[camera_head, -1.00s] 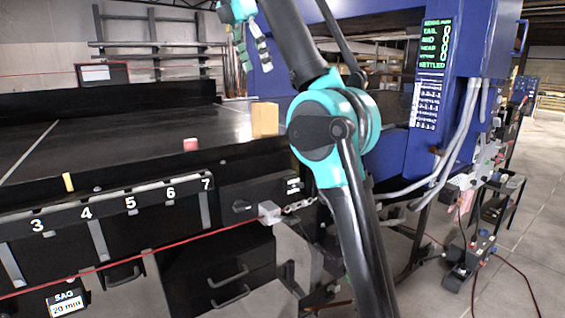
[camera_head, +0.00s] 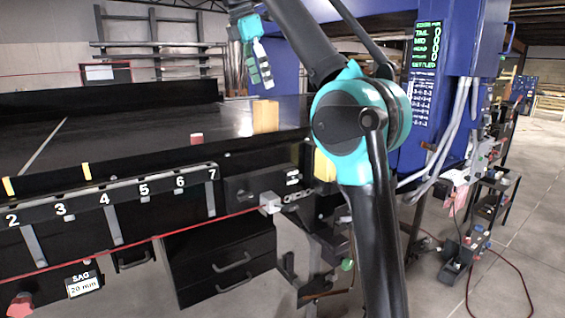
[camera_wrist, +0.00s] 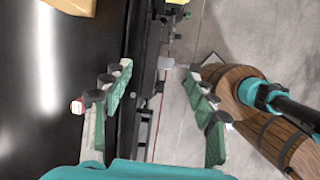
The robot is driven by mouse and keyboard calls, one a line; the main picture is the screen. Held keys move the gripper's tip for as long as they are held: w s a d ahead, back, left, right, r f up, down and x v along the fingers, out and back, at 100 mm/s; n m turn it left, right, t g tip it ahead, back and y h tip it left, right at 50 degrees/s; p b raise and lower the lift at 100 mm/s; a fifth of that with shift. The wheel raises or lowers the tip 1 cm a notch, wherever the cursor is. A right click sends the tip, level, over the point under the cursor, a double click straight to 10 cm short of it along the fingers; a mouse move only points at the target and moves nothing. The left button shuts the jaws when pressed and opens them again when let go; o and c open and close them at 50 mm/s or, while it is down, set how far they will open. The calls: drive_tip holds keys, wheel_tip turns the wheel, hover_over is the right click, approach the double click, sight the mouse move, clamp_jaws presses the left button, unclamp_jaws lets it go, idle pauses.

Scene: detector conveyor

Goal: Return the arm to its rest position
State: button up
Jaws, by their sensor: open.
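My gripper (camera_wrist: 160,105) is open and empty in the wrist view, its two green-padded fingers spread wide above the conveyor's edge and the floor. In the head view my gripper (camera_head: 258,62) hangs from my raised arm at the top, over the far side of the black conveyor belt (camera_head: 110,130). My teal elbow joint stands in front of the blue detector housing (camera_head: 405,150) and hides part of it.
A tan box (camera_head: 265,117) and a small red and white block (camera_head: 197,138) sit on the belt. A numbered rail (camera_head: 130,192) and a red cord (camera_head: 160,238) run along the front. A wooden barrel (camera_wrist: 250,120) stands at right in the wrist view.

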drive_tip(key=w+d+f+m+y, duration=0.1)
drive_tip(key=d+f+m, duration=0.35)
drive_tip(key=f, duration=0.45)
drive_tip(key=w+d+f+m, duration=0.1)
drive_tip(key=d+f+m, duration=0.35)
drive_tip(key=f, duration=0.55)
drive_tip(key=d+f+m+y, duration=0.1)
drive_tip(key=d+f+m, duration=0.3)
drive_tip(key=f, duration=0.5)
drive_tip(key=s+d+f+m, duration=0.3)
drive_tip(key=s+f, duration=0.4)
drive_tip(key=f, duration=0.3)
drive_tip(key=s+d+f+m+t, duration=0.1)
drive_tip(key=s+d+f+m, duration=0.3)
drive_tip(key=s+f, duration=0.4)
drive_tip(key=s+d+f+m, duration=0.4)
drive_tip(key=s+f, duration=0.3)
drive_tip(key=f, duration=0.4)
drive_tip(key=shift+s+d+f+y, duration=0.35)
drive_tip(key=shift+s+d+y, duration=0.05)
drive_tip(key=shift+d, duration=0.15)
